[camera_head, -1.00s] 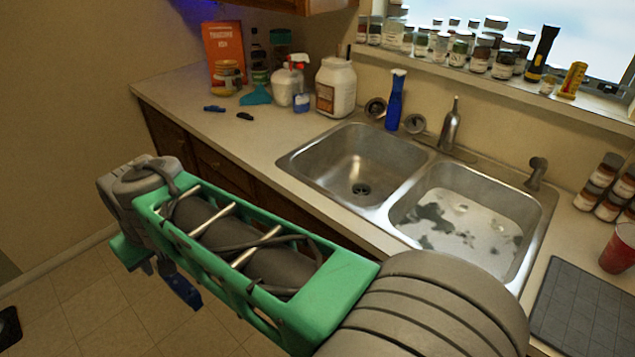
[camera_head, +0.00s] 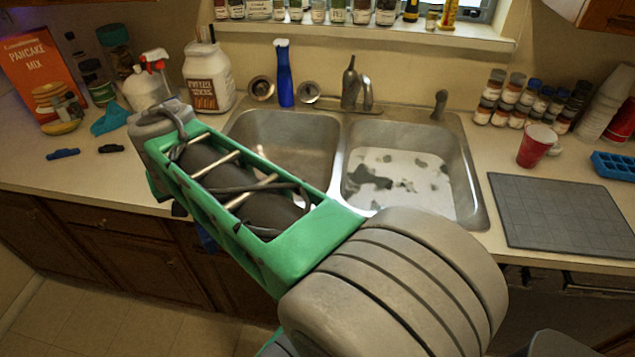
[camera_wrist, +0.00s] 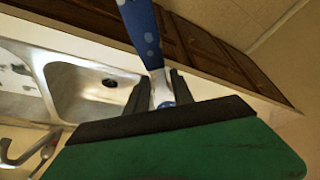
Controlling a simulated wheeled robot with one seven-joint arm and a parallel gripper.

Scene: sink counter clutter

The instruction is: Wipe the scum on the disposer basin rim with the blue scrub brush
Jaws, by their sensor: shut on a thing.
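The blue scrub brush (camera_wrist: 143,32) shows in the wrist view as a blue, white-spotted handle with a pale neck. My gripper (camera_wrist: 160,77) is shut on that neck; the brush's bristles are not in sight. In the head view, my forearm hides most of the gripper, and only a bit of blue (camera_head: 206,238) shows below it, in front of the counter. The disposer basin (camera_head: 290,132) is the empty left basin; its drain (camera_wrist: 110,83) shows in the wrist view. My arm covers part of its front rim. I cannot make out scum on the rim.
The right basin (camera_head: 462,165) holds whitish water with dark patches. A blue bottle (camera_head: 285,80) and faucet (camera_head: 350,85) stand behind. A grey mat (camera_head: 565,215) and red cup (camera_head: 536,148) are right. Bottles and a pancake mix box (camera_head: 38,75) crowd the left.

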